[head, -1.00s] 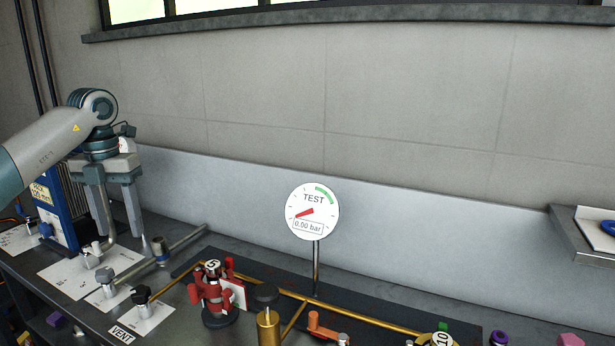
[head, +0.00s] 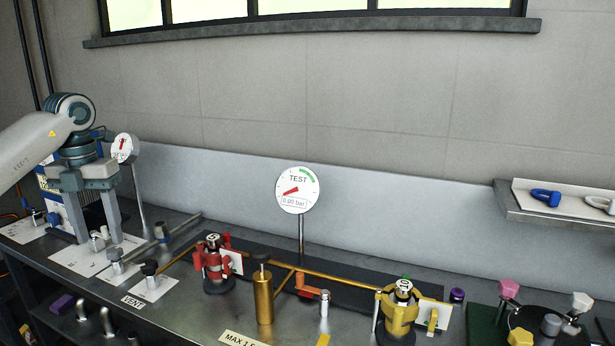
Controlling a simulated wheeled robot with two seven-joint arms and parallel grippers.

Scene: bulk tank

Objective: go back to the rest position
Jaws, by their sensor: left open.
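My left arm comes in from the left. Its gripper (head: 98,234) points down over the left part of the bench (head: 190,318), with its two fingers apart. I see nothing held between them. Small valve knobs on white cards show below and beside the fingertips; whether the fingers touch anything there I cannot tell. A round gauge (head: 124,147) on a post stands just right of the gripper. My right gripper is out of view.
A TEST gauge (head: 297,190) reading 0.00 bar stands mid-bench. Red (head: 214,262) and yellow (head: 400,310) valve assemblies and a brass cylinder (head: 263,297) stand along the brass pipe. A wall shelf (head: 520,214) holds shackle-like parts at right. The air above the bench's middle is clear.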

